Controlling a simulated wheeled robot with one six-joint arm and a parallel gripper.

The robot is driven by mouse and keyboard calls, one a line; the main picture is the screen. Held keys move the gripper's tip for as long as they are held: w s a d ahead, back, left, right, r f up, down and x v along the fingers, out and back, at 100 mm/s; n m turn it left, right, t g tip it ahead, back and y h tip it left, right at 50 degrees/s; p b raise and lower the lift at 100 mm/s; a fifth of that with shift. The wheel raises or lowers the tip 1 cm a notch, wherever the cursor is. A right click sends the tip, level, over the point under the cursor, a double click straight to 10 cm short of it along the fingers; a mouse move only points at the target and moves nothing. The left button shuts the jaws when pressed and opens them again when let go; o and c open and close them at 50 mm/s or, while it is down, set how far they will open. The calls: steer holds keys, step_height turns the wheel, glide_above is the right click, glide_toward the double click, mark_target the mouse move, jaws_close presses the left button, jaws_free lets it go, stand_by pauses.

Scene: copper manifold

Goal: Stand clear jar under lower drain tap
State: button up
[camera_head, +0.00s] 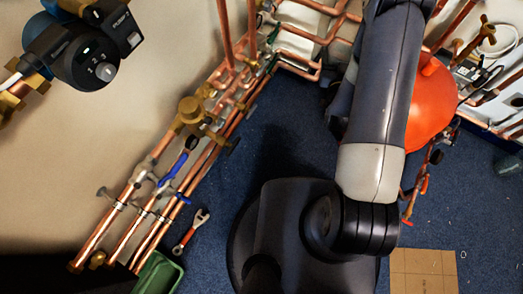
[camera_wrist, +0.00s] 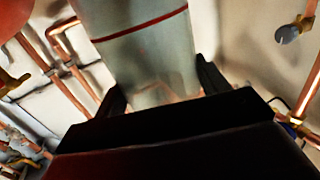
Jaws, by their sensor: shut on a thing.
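In the wrist view my gripper (camera_wrist: 160,88) is shut on a clear jar (camera_wrist: 145,48) with a red line around it. A dark finger lies on each side of the jar. The jar's far end runs out of the top of the picture. My gripper and the held jar cannot be made out in the head view, where my arm covers the middle. A low tap with a red handle (camera_head: 408,219) shows beside my arm in the head view. I cannot tell whether it is the lower drain tap.
Copper pipes (camera_head: 130,215) line the wall at left. A red-handled wrench (camera_head: 190,232) and a green tray (camera_head: 158,275) lie nearby. A round orange vessel (camera_head: 430,103) stands behind my arm. A tan square board (camera_head: 424,272) lies on the blue floor, which has open room at right.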

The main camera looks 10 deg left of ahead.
steer(key=w+a+f+n+y+b, duration=0.15)
steer(key=a+f+b, duration=0.25)
steer(key=f+b, duration=0.7)
steer(key=w+a+f+y+b, duration=0.15)
steer(key=a+f+b, duration=0.4)
steer(key=f, duration=1.05)
steer(key=s+a+f+n+g+y+b, duration=0.1)
steer(key=s+a+f+n+g+y, duration=0.25)
steer(key=a+f, duration=0.55)
steer(key=s+a+f+n+y, duration=0.2)
steer(key=s+a+f+y, duration=0.3)
steer(key=a+f, duration=0.5)
step_height(320, 180, down, 10)
steer(key=s+b, duration=0.1)
steer(key=b, duration=0.4)
steer(key=shift+a+n, duration=0.25)
steer(key=shift+n, duration=0.05)
steer(key=shift+s+f+h, duration=0.1)
steer(key=shift+f+h, duration=0.15)
steer(key=o, duration=1.4)
steer(key=shift+r, duration=0.1)
